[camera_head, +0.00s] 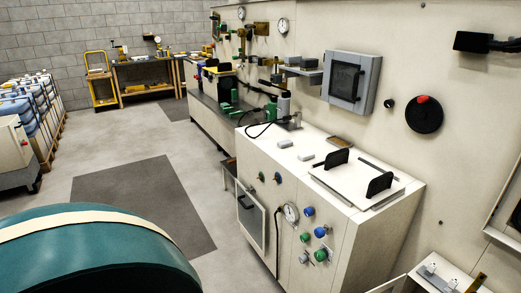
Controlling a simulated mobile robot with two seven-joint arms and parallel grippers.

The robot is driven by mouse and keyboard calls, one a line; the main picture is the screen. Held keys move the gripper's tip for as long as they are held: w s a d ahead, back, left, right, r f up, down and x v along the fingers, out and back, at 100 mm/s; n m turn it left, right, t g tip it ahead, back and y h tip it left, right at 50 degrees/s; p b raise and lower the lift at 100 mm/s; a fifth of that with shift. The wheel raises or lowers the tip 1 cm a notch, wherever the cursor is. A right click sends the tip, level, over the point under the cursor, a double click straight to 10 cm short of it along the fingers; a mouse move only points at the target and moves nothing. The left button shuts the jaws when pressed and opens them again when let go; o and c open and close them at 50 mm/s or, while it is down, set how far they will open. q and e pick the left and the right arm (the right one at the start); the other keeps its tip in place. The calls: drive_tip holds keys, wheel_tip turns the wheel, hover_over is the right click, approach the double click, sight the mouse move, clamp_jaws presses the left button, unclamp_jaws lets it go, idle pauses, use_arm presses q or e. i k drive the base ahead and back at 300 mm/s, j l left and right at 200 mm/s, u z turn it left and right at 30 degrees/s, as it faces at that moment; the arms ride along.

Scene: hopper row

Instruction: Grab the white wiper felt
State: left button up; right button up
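I cannot make out for sure which thing is the white wiper felt. Two small pale blocks, a left one (285,143) and a right one (306,157), lie on the white cabinet top (262,150); they are too small to identify. A flat white panel (352,189) with two upright black brackets lies on the same top, to the right of the blocks. Neither of my grippers shows in the head view.
A large teal rounded body (90,255) with a cream band fills the lower left. A grey box (350,79) hangs on the wall above the cabinet. Blue containers (35,105) stand at the far left, a yellow trolley (100,80) at the back. The floor between is clear.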

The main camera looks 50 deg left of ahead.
sight(308, 155)
drive_tip(key=u, duration=1.3)
